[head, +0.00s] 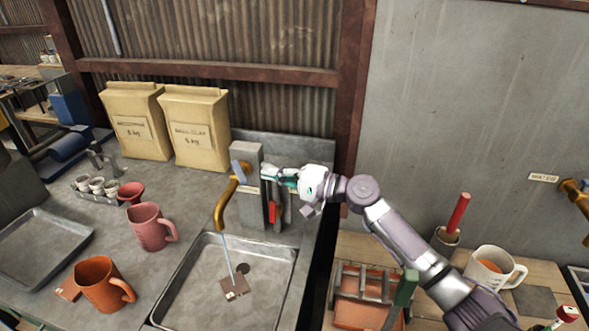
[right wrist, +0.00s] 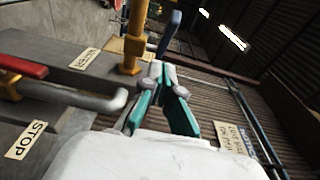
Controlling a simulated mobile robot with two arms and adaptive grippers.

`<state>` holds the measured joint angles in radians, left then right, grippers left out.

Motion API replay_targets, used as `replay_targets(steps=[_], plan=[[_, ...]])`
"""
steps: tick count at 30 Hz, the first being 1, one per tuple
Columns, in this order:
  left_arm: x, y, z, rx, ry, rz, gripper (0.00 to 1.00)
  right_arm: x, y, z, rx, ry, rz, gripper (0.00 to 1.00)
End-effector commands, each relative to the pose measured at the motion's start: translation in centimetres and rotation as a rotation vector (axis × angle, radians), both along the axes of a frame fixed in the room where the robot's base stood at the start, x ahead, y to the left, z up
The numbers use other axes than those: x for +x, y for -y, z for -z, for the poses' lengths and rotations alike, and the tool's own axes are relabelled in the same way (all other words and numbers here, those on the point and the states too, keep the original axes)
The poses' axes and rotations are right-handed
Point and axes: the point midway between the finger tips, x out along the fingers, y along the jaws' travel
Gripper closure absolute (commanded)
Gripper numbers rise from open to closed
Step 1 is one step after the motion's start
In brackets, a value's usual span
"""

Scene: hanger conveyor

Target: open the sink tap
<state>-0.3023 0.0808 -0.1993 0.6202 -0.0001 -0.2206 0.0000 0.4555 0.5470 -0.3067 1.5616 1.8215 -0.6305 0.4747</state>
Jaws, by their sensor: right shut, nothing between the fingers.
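The sink tap (head: 224,207) has a curved brass spout and a blue lever (head: 239,171) on a grey block above the sink (head: 200,290). A thin bluish stream of water (head: 229,258) runs from the spout into the basin. My right gripper (head: 268,173) is shut and empty, just right of the lever by the grey block. In the right wrist view its teal fingers (right wrist: 157,72) point toward the blue lever (right wrist: 168,32), with the brass tap (right wrist: 133,40) to the left. Whether the fingers touch the lever cannot be told. My left gripper is not in view.
A red handle (head: 272,212) hangs just below my gripper; it also shows in the right wrist view (right wrist: 22,66). A pink mug (head: 147,228) and an orange mug (head: 100,286) stand left of the sink. Two paper sacks (head: 137,122) stand behind. A wooden table is at right.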

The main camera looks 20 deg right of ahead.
Motion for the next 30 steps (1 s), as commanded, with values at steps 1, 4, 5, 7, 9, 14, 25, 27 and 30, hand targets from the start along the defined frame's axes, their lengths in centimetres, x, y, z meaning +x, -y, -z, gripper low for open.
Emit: replay_targets(steps=[1, 4, 5, 7, 9, 14, 25, 27, 30], plan=[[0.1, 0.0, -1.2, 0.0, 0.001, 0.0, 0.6, -0.3, -1.0, -0.5, 0.001, -0.004, -0.004, 1.0], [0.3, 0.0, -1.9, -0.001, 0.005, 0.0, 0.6, -0.3, -2.2, -0.3, 0.001, -0.002, -0.003, 1.0], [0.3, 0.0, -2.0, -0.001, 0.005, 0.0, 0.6, -0.3, -2.5, -0.3, 0.001, -0.002, -0.003, 1.0], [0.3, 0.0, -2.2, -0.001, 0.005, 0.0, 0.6, -0.4, -2.9, -0.1, 0.0, -0.003, -0.003, 1.0], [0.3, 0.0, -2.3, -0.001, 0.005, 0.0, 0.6, -0.4, -3.2, 0.0, 0.0, -0.003, -0.002, 1.0], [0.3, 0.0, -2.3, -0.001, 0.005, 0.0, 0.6, -0.4, -3.3, 0.1, -0.001, -0.002, -0.001, 1.0], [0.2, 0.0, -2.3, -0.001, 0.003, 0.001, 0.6, -0.8, -5.0, 0.1, 0.001, -0.001, -0.004, 1.0], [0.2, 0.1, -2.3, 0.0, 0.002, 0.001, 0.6, -0.9, -5.1, 0.1, -0.001, -0.002, -0.002, 1.0], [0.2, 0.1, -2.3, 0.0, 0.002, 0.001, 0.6, -0.8, -5.0, 0.1, -0.001, -0.002, -0.002, 1.0]])
